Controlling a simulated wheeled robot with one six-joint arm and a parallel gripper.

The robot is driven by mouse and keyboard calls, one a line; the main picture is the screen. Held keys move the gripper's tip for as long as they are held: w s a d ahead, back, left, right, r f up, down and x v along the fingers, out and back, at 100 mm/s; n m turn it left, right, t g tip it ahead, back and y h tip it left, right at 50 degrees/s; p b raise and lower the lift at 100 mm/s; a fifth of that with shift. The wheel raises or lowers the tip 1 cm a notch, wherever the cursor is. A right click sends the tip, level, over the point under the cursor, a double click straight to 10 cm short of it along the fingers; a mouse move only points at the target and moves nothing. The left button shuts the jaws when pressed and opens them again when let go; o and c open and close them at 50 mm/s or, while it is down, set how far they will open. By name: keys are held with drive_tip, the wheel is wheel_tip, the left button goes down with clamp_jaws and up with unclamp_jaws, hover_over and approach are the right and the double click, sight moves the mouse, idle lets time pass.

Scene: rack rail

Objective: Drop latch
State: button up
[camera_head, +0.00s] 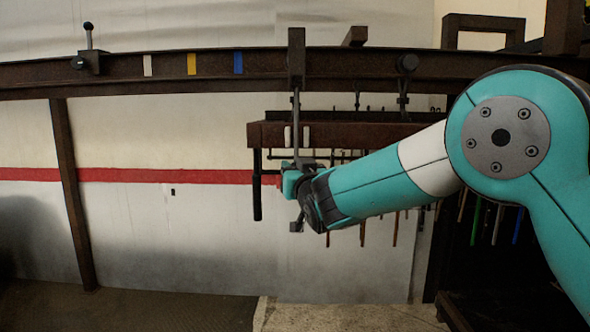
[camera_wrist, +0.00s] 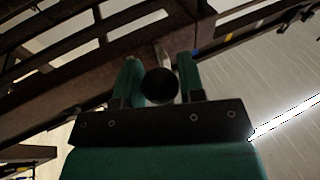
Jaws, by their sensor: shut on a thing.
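A small latch (camera_head: 88,62) with an upright ball-topped lever sits on the dark rail (camera_head: 200,64) at the left. A brown carriage beam (camera_head: 345,134) hangs below the rail further right, with a black handle (camera_head: 257,190) hanging down at its left end. My gripper (camera_head: 287,182) is just under the beam, right of that handle. In the wrist view its two green fingers (camera_wrist: 158,80) are shut on a dark round-ended bar (camera_wrist: 160,86). Which part of the carriage this bar belongs to is hidden in the head view by my gripper and arm.
White (camera_head: 147,65), yellow (camera_head: 191,64) and blue (camera_head: 238,63) marks lie along the rail between latch and carriage. A slanted post (camera_head: 72,190) supports the rail at left. Several thin rods hang behind my arm. The space below the rail between post and carriage is clear.

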drive_tip(key=w, duration=0.7)
drive_tip(key=shift+d+f+p, duration=0.25)
drive_tip(key=shift+f+p, duration=0.05)
drive_tip(key=shift+f, duration=0.15)
drive_tip(key=o, duration=0.8)
drive_tip(key=shift+w+d, duration=0.1)
drive_tip(key=shift+w, duration=0.05)
drive_tip(key=shift+o, duration=0.2)
drive_tip(key=shift+f, duration=0.1)
drive_tip(key=s+b, duration=0.4)
drive_tip(key=b, duration=0.1)
drive_tip(key=s+b, duration=0.2)
drive_tip(key=shift+s+a+f, duration=0.2)
drive_tip(key=shift+s+a, duration=0.1)
drive_tip(key=shift+a, duration=0.05)
drive_tip(key=shift+s+r, duration=0.2)
drive_tip(key=shift+s, duration=0.1)
